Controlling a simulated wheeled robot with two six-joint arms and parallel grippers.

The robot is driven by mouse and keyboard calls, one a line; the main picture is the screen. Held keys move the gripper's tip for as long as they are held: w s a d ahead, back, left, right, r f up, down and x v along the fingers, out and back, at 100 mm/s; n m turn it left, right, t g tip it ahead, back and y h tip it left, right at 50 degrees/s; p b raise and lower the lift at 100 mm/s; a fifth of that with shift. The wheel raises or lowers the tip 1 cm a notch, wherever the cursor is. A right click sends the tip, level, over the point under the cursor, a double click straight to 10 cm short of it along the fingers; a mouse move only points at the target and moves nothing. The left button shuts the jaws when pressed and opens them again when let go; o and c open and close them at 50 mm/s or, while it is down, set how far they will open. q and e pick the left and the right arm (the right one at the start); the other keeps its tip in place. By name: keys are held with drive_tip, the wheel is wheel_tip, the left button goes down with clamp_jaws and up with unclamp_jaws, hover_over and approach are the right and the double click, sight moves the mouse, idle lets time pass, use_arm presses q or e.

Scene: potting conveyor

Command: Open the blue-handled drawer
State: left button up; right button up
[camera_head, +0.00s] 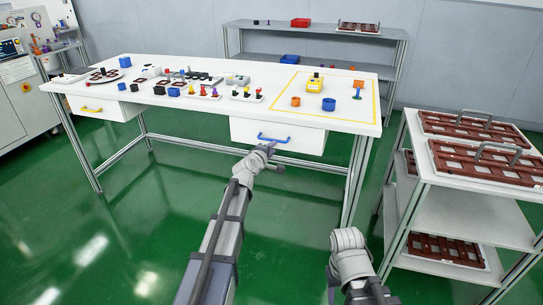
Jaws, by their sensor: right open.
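The blue handle (274,139) is on the white front of the right drawer (309,140), under the front edge of the white table. The drawer front sits close under the tabletop and looks shut.
A yellow-handled drawer (105,105) is under the table's left end. The tabletop (220,64) carries several small pots, tools and parts. A white cart (449,181) with brown trays stands at the right. Green floor is clear in front of the table.

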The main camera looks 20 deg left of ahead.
sight(271, 140)
use_arm(q)
drive_tip(key=shift+n+t+y, duration=0.3)
drive_tip(key=shift+n+y, duration=0.1)
drive_tip(key=shift+n, duration=0.3)
drive_tip(key=shift+w+a+f+b, duration=0.3)
drive_tip(key=shift+w+a+b, duration=0.1)
drive_tip(key=shift+w, duration=1.05)
drive_tip(key=shift+w+a+f+b, duration=0.3)
drive_tip(key=shift+w+a, duration=0.15)
drive_tip(key=shift+w, duration=0.95)
drive_tip(key=shift+w+a+f+b, duration=0.3)
drive_tip(key=shift+w+a, duration=0.1)
drive_tip(key=shift+w, duration=1.05)
use_arm(e)
wheel_tip(271, 140, down, 3)
drive_tip(key=shift+r, duration=0.1)
use_arm(q)
drive_tip(key=shift+c, duration=0.4)
clamp_jaws()
